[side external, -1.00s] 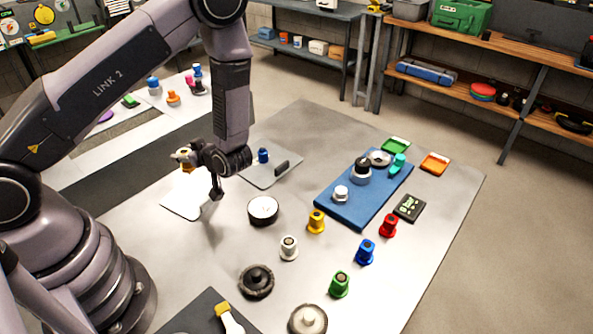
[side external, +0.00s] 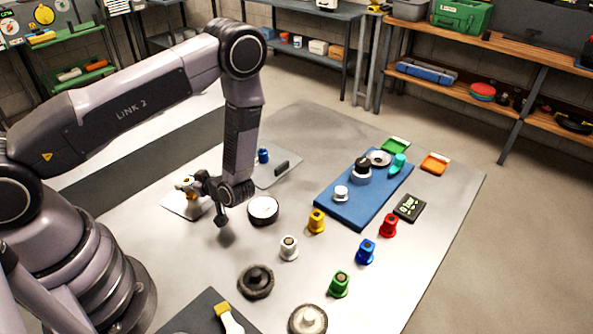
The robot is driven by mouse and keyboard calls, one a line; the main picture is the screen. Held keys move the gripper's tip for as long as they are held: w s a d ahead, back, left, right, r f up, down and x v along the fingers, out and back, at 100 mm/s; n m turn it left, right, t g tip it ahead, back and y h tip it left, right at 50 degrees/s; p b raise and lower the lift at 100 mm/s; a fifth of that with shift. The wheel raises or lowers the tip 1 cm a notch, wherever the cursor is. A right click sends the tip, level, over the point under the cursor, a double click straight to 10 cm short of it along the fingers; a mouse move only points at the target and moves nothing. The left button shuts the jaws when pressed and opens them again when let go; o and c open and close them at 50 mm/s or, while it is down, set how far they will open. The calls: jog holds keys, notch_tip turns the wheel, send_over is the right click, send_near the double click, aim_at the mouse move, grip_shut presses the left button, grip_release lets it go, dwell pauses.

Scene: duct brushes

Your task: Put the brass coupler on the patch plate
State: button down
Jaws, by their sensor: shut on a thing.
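The coupler is partly hidden by the fingers. It shows in front of a pale flat plate (side external: 178,208), which looks like the patch plate. I cannot tell whether the coupler touches this plate or is held just above it.
A round dark piece with a white top (side external: 263,209) stands just right of my gripper. Several coloured fittings stand on the table farther right, around a blue mat (side external: 357,213). A black ribbed piece (side external: 256,281) and a brush (side external: 229,317) are near the front.

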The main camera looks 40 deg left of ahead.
jog(key=c, duration=0.7)
grip_release()
